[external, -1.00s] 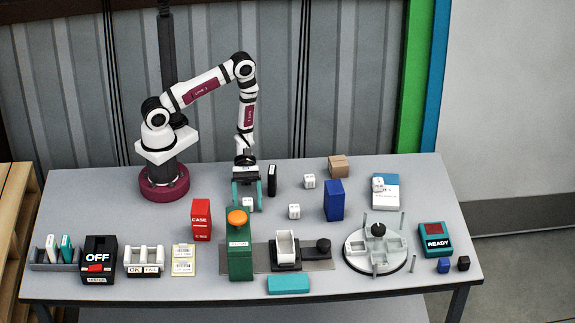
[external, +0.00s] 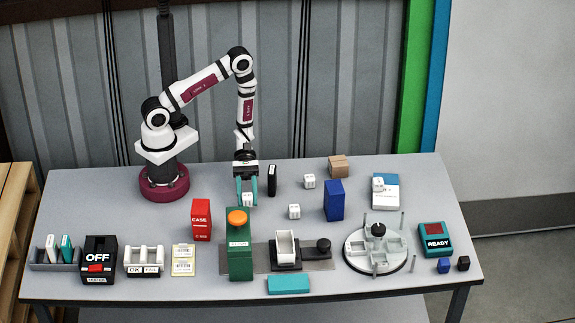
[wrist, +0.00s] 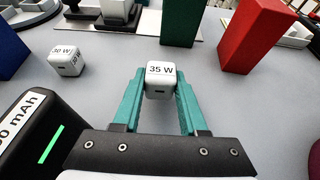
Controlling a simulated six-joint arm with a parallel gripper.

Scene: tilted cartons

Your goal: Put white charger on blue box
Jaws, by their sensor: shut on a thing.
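My gripper (external: 247,203) has its teal fingers shut on a white charger (external: 247,198), near the back middle of the table. In the wrist view the charger (wrist: 160,80) reads "35 W" and sits between the fingertips (wrist: 161,92). Whether it is clear of the table is hard to tell. An upright blue box (external: 334,201) stands to the right of my gripper; part of it shows at the left of the wrist view (wrist: 10,52).
Loose white chargers (external: 309,181) (external: 294,211) lie between my gripper and the blue box. A black power bank (external: 272,180) stands close to the right. A red case (external: 202,220) and a green block with orange button (external: 240,255) stand in front.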

